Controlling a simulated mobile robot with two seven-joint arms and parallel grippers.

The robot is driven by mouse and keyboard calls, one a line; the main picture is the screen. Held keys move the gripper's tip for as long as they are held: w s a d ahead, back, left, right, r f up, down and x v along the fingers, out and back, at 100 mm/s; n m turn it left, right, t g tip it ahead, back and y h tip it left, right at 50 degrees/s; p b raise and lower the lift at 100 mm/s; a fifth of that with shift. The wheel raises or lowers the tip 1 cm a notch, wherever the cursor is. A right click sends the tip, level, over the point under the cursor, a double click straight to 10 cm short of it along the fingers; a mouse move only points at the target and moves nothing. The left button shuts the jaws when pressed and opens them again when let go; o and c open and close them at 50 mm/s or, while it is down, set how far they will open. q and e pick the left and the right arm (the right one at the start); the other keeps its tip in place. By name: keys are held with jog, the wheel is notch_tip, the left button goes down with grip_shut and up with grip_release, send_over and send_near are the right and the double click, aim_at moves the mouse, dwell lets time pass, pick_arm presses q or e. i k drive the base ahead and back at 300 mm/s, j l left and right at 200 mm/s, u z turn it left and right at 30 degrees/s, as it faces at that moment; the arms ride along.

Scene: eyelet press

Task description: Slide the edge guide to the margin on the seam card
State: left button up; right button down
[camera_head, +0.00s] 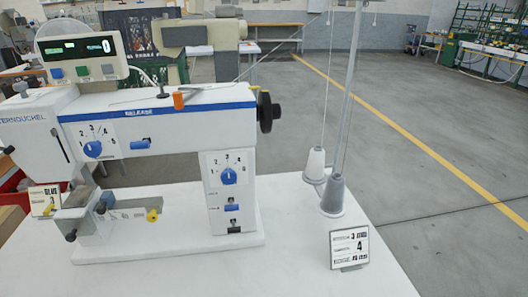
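A white sewing-type machine (160,118) stands on a white table (310,265). At its lower left is a grey bed with a small scale plate (126,214). A yellow knob (152,215) sits at the plate's right end, and a dark grey part (101,207) at its left. These look like the edge guide, but its exact setting is too small to read. The seam card (349,247) stands on the table at right. It has three lines; a large 4 is in the middle, and the bottom line is too small to read surely. Neither gripper is in view.
Thread cones, one white (314,163) and one grey (332,194), stand by a tall metal pole (348,90). A second card (44,199) stands at left near a red bin (14,184). A handwheel (267,112) juts out right.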

aim_at(107, 200)
jog(key=u, duration=1.35)
jog(key=z, duration=2.1)
jog(key=u, duration=1.9)
jog(key=j+u, duration=0.1)
jog(key=j, duration=0.15)
jog(key=i, duration=0.05)
